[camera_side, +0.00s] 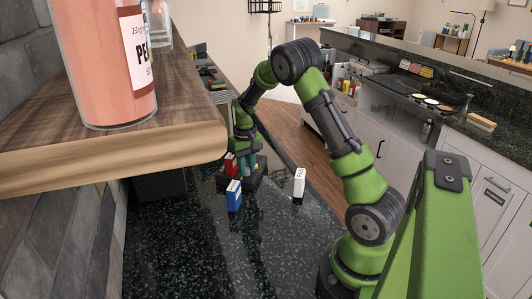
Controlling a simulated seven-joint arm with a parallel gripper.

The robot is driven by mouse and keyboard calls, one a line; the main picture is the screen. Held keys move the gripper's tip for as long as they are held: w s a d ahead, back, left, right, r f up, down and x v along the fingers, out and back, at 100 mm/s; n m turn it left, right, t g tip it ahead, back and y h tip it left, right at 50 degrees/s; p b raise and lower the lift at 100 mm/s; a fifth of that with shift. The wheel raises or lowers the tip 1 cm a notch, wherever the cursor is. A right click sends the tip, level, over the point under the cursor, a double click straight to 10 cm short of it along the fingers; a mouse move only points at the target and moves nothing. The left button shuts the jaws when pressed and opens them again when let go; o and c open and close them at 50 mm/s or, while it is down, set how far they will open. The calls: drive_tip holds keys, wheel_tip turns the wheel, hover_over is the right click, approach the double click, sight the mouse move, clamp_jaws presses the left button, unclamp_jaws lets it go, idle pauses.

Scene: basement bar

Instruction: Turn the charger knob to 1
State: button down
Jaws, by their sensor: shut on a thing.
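The charger appears to be the low dark box (262,178) on the black speckled counter, left of the picture's middle. Its knob and markings are too small or hidden to read, so I cannot tell its setting. My gripper (243,160) reaches down at the box from behind and above. Its jaws are shut, apparently on the charger knob, but the contact is hidden. A small red thing (231,165) and a teal part stand upright close beside the jaws.
A blue and white box (234,196) stands just in front of the charger. A white labelled box (299,183) stands to its right near the counter edge. A wooden shelf (110,140) with a pink bottle (95,60) overhangs the left. The front counter (205,255) is clear.

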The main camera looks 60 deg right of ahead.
sight(247, 168)
drive_tip(key=m, duration=0.6)
idle(0.6)
drive_tip(key=c, duration=0.9)
unclamp_jaws()
drive_tip(key=shift+c, duration=0.2)
drive_tip(key=shift+r, duration=0.1)
wheel_tip(247, 168, up, 17)
